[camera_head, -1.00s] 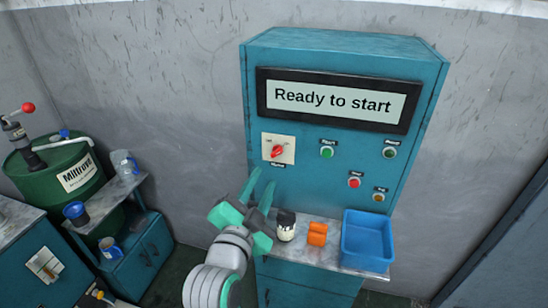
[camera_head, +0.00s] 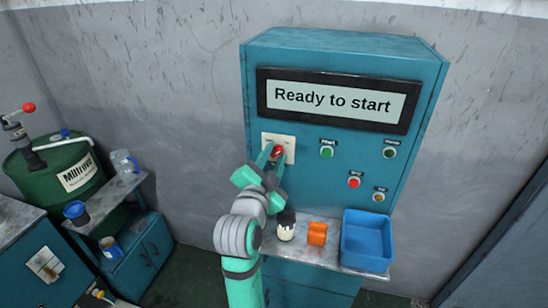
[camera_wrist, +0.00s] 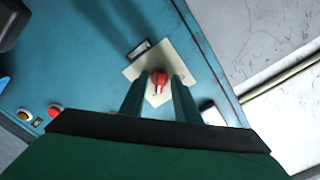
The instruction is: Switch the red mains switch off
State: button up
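The red mains switch (camera_head: 277,151) is a rotary knob on a cream plate (camera_head: 291,142) at the left of the teal cabinet's front. In the wrist view the red knob (camera_wrist: 159,78) shows between my two fingertips. My gripper (camera_head: 272,155) is at the switch, with a finger on either side of the knob. In the wrist view my gripper (camera_wrist: 160,82) has its fingers apart, with a narrow gap showing beside the knob. Whether either finger touches it cannot be told. The display (camera_head: 335,101) reads "Ready to start".
Green and red push buttons (camera_head: 327,152) sit right of the switch. A shelf below holds a dark-topped white container (camera_head: 286,231), an orange part (camera_head: 317,234) and a blue bin (camera_head: 367,213). A green drum (camera_head: 62,185) stands at the left.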

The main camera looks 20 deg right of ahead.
grip_shut()
jog(key=shift+n, duration=0.3)
jog(key=n, duration=0.4)
jog(key=shift+w+a, duration=0.1)
jog(key=shift+d+n, duration=0.2)
jog(key=shift+n, duration=0.9)
jog(key=n, duration=1.1)
